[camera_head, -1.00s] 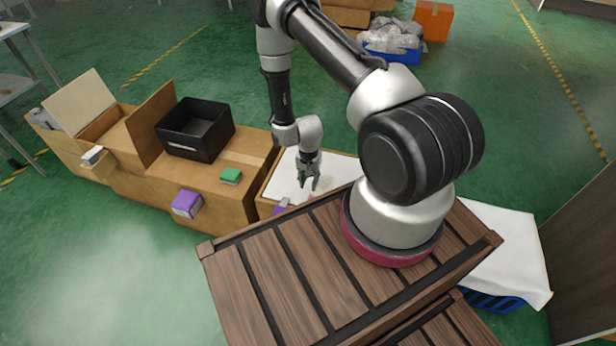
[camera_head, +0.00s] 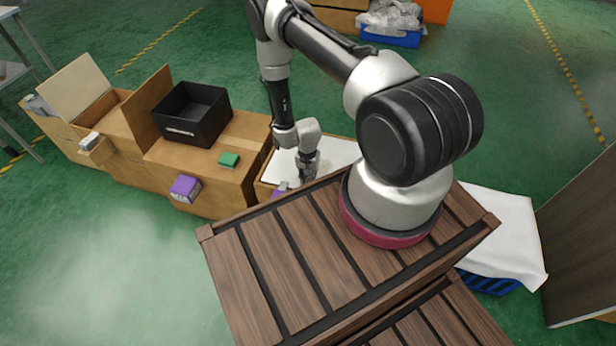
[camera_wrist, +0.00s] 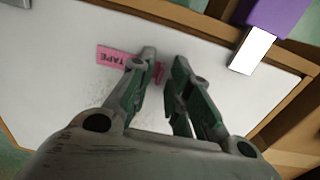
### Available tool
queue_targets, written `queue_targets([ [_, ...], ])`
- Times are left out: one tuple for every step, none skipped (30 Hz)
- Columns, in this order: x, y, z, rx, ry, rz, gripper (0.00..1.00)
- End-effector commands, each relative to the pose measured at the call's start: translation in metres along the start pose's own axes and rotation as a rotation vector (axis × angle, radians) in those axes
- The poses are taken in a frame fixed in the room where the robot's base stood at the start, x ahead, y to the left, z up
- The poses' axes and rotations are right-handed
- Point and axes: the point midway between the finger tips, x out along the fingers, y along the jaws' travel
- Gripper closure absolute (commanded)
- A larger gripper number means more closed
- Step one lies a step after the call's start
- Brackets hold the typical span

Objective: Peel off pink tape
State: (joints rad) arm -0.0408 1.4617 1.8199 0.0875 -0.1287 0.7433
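The pink tape (camera_wrist: 114,57), marked "TAPE", lies flat on a white panel (camera_wrist: 60,60) in the wrist view. The left finger covers part of it, and a small pink end shows in the gap between the fingers. My gripper (camera_wrist: 166,62) is over the tape's right end, its two green-padded fingers apart with nothing clamped between them. Whether the tips touch the panel I cannot tell. In the head view my gripper (camera_head: 306,172) points down at the wood-edged white panel (camera_head: 340,152), near its front. The tape cannot be made out there.
A purple fixture with a white end (camera_wrist: 255,48) stands at the panel's edge in the wrist view. My brown slatted deck fills the front.

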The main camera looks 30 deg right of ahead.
Motion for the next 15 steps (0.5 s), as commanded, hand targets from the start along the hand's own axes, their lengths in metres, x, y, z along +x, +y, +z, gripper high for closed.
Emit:
queue_targets([
  [-0.0001,0.0,0.0,0.0,0.0,0.0,0.96],
  [-0.0001,0.0,0.0,0.0,0.0,0.0,1.0],
  [-0.0001,0.0,0.0,0.0,0.0,0.0,1.0],
  [-0.0001,0.0,0.0001,0.0,0.0,0.0,1.0],
  [-0.0001,0.0,0.0001,0.0,0.0,0.0,1.0],
  [-0.0001,0.0,0.0001,0.0,0.0,0.0,1.0],
  [-0.0001,0.0,0.0001,0.0,0.0,0.0,0.99],
  [-0.0002,0.0,0.0001,0.0,0.0,0.0,1.0],
  [-0.0002,0.0,0.0001,0.0,0.0,0.0,1.0],
  [-0.0002,0.0,0.0001,0.0,0.0,0.0,1.0],
  [-0.0002,0.0001,0.0001,0.0,0.0,0.0,1.0],
  [-0.0002,0.0,0.0001,0.0,0.0,0.0,1.0],
  [-0.0002,0.0001,0.0001,0.0,0.0,0.0,1.0],
  [-0.0003,0.0,0.0001,0.0,0.0,0.0,1.0],
  [-0.0004,0.0,0.0001,0.0,0.0,0.0,1.0],
])
